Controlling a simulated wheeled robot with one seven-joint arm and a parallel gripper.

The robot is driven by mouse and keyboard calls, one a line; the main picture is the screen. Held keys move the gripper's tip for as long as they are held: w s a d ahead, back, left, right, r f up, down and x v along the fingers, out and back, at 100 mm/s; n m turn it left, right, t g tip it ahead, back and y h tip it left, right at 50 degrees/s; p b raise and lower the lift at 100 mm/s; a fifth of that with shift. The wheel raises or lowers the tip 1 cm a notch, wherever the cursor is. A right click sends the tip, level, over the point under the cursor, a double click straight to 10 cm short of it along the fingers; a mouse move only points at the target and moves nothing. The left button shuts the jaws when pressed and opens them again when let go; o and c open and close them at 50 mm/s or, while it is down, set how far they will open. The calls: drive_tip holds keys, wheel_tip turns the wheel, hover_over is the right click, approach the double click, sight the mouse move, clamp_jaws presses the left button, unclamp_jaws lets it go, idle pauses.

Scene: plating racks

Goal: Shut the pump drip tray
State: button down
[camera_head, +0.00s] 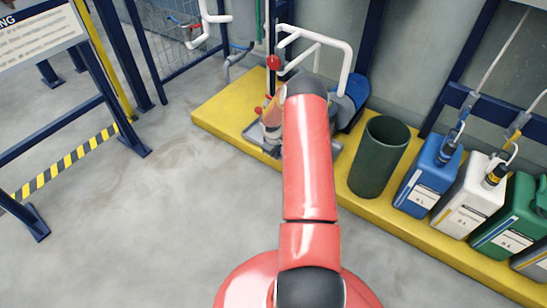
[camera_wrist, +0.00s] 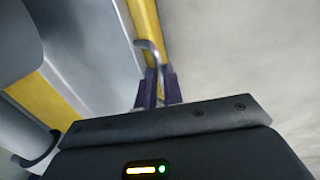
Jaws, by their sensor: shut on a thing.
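In the wrist view the drip tray (camera_wrist: 100,35) is a grey metal shape beside the yellow plinth edge. Its curved metal handle (camera_wrist: 148,45) rises between the two dark purple fingers of my gripper (camera_wrist: 158,88). The fingers are close together and shut on this handle. In the head view a grey edge of the tray (camera_head: 252,134) shows low on the yellow plinth, left of my red arm. My arm covers most of the tray and the pump, so how far the tray is out cannot be told. My fingers are hidden there.
The yellow plinth (camera_head: 225,105) runs along the wall. A dark green bin (camera_head: 378,160) and several canisters, one blue (camera_head: 428,175), stand on it to the right. White pipes (camera_head: 345,55) rise behind. A striped barrier (camera_head: 70,158) stands left. The grey floor between is clear.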

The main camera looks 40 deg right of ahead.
drive_tip(key=shift+w+d, duration=0.15)
drive_tip(key=shift+d, duration=0.15)
drive_tip(key=c, duration=1.5)
unclamp_jaws()
drive_tip(key=shift+s+a+r+p, duration=0.1)
drive_tip(key=shift+a+r+p, duration=0.15)
drive_tip(key=shift+r, duration=1.05)
drive_tip(key=shift+s+a+r+p, duration=0.1)
drive_tip(key=shift+a+r+p, duration=0.1)
drive_tip(key=shift+r, duration=1.05)
drive_tip(key=shift+s+a+r+p, duration=0.15)
drive_tip(key=shift+a+r, duration=0.1)
drive_tip(key=shift+r, duration=1.05)
